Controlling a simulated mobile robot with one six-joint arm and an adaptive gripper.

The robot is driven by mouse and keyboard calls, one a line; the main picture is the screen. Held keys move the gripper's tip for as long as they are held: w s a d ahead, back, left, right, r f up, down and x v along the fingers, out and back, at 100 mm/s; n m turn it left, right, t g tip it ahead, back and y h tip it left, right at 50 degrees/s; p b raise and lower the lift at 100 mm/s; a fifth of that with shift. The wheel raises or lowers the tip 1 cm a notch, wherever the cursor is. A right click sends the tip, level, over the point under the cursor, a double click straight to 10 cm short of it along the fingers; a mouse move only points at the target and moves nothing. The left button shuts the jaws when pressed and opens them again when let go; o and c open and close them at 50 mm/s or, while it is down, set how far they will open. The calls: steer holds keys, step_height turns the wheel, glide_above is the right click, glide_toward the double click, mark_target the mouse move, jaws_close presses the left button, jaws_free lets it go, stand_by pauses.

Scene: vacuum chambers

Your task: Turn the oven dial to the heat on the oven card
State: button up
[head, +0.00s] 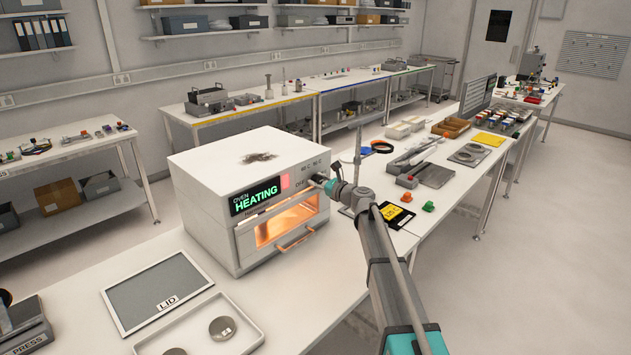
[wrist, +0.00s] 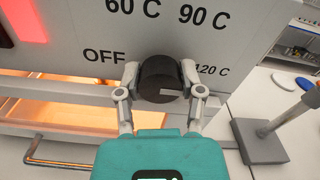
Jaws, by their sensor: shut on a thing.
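The white oven (head: 205,195) stands on the bench, its display reading HEATING in green. Its black round dial (wrist: 159,70) shows in the wrist view, with OFF to its left, 60 C and 90 C above and 120 C to its right. A pale pointer line on the dial points right, roughly towards 120 C. My gripper (wrist: 160,76) is shut on the dial, one finger on each side. In the head view my gripper (head: 322,183) hides most of the dial. A black and yellow card (head: 395,214) lies right of the oven; its print is too small to read surely.
The oven window glows orange above a copper-coloured handle (head: 292,240). A grey LID plate (head: 158,290) and a white tray (head: 255,333) with round pieces lie in front. A stand with a grey base (wrist: 260,143) is close on the right. Green and orange knobs (head: 428,206) lie beyond the card.

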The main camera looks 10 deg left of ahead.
steer(key=shift+d, duration=0.15)
steer(key=o, duration=1.1)
steer(key=shift+o, duration=0.3)
steer(key=v, duration=1.2)
steer(key=shift+s+f, duration=0.1)
